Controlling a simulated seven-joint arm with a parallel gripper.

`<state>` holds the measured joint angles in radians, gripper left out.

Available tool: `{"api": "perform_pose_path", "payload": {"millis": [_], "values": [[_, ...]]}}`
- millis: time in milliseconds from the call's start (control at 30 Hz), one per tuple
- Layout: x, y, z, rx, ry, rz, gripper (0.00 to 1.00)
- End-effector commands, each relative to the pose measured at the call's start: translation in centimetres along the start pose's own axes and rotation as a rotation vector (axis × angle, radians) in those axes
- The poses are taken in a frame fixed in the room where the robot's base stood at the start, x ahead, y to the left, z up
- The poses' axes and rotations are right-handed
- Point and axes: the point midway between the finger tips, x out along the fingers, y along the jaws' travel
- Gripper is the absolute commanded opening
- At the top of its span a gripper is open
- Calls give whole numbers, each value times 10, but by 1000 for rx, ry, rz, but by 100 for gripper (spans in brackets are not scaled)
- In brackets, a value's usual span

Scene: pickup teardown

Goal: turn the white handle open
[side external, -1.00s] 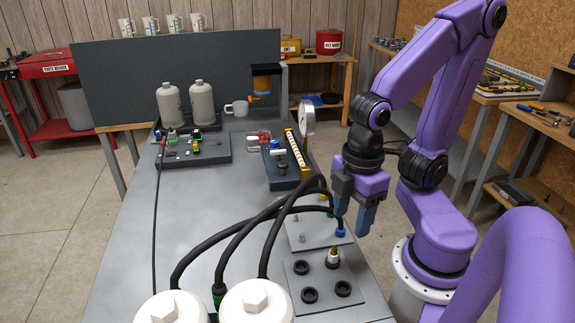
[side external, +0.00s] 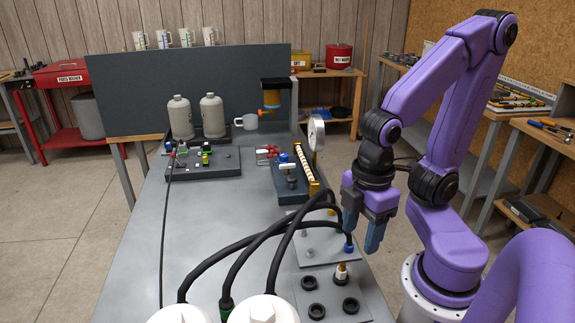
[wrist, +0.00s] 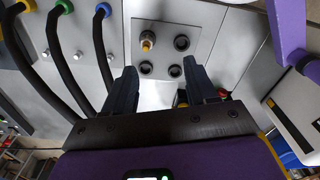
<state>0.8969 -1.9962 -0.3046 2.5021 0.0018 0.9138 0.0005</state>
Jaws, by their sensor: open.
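The white handle (side external: 288,166) is a small lever on top of a valve with a blue part, mounted on a dark block (side external: 292,195) near the table's right edge in the side view. It lies roughly crosswise in the picture. My gripper (side external: 361,233) is open and empty. It points down, nearer the camera and to the right of the valve, well apart from the handle. In the wrist view the two fingers (wrist: 160,78) are spread with nothing between them. I cannot make out the white handle in the wrist view.
A plate with black sockets and a brass fitting (side external: 341,271) lies below my gripper. Black hoses (side external: 243,254) arch over the table to a plate with a blue connector (side external: 349,247). A round gauge (side external: 317,134) stands behind the valve.

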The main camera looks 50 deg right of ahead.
Motion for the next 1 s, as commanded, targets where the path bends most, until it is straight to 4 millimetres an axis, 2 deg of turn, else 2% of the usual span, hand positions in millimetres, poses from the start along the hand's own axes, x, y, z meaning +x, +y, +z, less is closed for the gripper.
{"api": "perform_pose_path", "payload": {"millis": [33,167,267,333,467,600,733,867,1000], "values": [[0,0,0,1,0,0,44],[2,0,-8,69,25,-27,2],[6,1,-28,233,87,-86,0],[9,7,-48,410,152,-140,0],[12,34,-90,806,295,-231,0],[12,85,-121,1248,456,-289,0],[14,147,-130,1668,615,-298,0],[16,212,-112,2090,788,-256,0],[20,271,-66,2524,995,-138,0]]}}
